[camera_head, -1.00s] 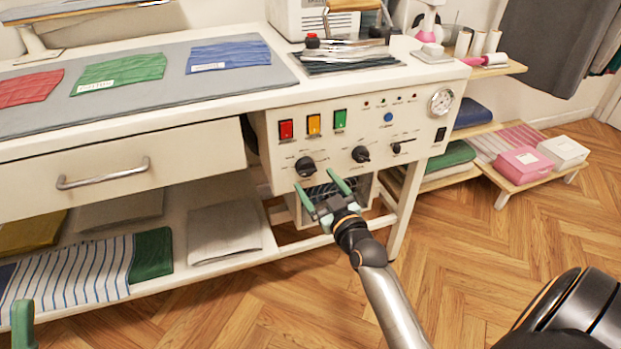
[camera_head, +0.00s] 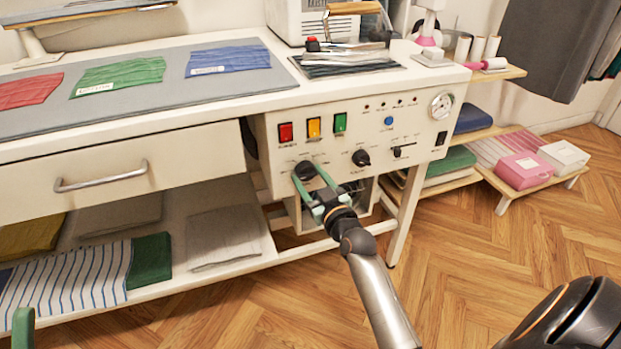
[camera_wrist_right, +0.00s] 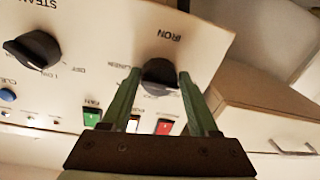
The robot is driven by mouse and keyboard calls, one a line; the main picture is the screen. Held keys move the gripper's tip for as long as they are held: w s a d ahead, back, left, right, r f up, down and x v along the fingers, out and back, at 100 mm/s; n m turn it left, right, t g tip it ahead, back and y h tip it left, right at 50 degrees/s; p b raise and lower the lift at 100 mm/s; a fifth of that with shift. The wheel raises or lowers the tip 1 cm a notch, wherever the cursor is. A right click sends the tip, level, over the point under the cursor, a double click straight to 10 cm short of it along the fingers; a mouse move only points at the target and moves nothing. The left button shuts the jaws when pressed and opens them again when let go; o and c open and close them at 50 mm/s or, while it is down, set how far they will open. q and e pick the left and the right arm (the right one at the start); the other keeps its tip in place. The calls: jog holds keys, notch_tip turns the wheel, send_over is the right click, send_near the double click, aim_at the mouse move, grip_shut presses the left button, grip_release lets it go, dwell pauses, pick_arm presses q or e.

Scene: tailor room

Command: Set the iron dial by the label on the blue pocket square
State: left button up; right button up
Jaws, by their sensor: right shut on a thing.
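The blue pocket square (camera_head: 235,56) lies on the grey mat at the back left, with a small white label (camera_head: 207,71) too small to read. The dark iron dial (camera_head: 304,168) is on the white control panel, below the red switch. In the wrist view the iron dial (camera_wrist_right: 160,73) sits under the word IRON. My right gripper (camera_head: 309,174) is shut on it, with one green finger on each side; the fingers partly hide the markings. Of my left gripper, only a green finger (camera_head: 22,328) shows at the lower left edge.
A second dark knob (camera_head: 361,157), a slider (camera_head: 404,147), a blue button (camera_head: 388,121) and red, yellow and green switches share the panel (camera_head: 420,135). A drawer handle (camera_head: 102,177) sticks out to the left.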

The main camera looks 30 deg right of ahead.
jog(key=shift+d, duration=0.1)
jog(key=c, duration=0.7)
jog(key=shift+c, duration=0.2)
pick_arm(q)
jog(key=shift+r, duration=0.1)
